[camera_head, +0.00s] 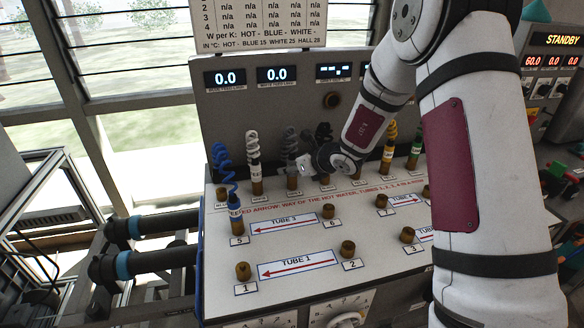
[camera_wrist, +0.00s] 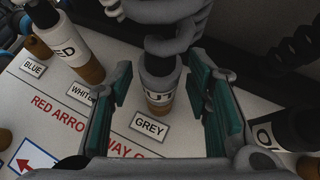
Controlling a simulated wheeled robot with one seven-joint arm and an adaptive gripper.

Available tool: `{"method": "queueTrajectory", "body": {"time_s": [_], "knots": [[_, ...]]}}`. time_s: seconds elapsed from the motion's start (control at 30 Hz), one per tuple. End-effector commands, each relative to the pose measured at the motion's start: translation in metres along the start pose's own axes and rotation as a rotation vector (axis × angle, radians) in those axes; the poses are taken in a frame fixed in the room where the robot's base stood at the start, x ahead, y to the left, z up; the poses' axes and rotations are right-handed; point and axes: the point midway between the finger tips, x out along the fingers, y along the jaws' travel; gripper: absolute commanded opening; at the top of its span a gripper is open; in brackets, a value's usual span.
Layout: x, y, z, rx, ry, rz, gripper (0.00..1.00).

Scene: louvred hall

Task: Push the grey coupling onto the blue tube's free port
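The grey coupling (camera_wrist: 157,76) has a grey coiled hose and sits upright on the back-row post labelled GREY, also in the head view (camera_head: 292,181). My gripper (camera_head: 305,166) is at this coupling. In the wrist view its teal-padded fingers (camera_wrist: 165,88) stand open on both sides of it, with visible gaps. The blue coiled hose (camera_head: 223,160) ends in a coupling (camera_head: 236,222) on port 5, at the left end of the TUBE 3 label (camera_head: 284,221). Port 6 (camera_head: 328,212), at its right end, is a bare brass post.
A white-hosed coupling (camera_head: 256,178) stands left of the grey one; a dark coupling (camera_wrist: 288,132) stands to its right. Yellow (camera_head: 388,155) and green hoses (camera_head: 416,150) are further right. Ports 1 (camera_head: 243,271) and 2 (camera_head: 347,249) are bare. My arm hides part of the right side.

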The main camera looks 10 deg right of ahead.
Motion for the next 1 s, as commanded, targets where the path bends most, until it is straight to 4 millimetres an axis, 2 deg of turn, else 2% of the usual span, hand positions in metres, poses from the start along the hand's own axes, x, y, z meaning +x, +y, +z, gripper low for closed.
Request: {"method": "queueTrajectory", "body": {"time_s": [0.03,0.17,0.83,1.0], "knots": [[0.0,0.0,0.0,0.0,0.0,0.0,0.3],[0.0,0.0,0.0,0.0,0.0,0.0,0.01],[-0.004,0.0,0.006,0.0,-0.001,0.001,0.0],[-0.014,0.0,0.018,0.0,-0.002,0.0,0.0]]}}
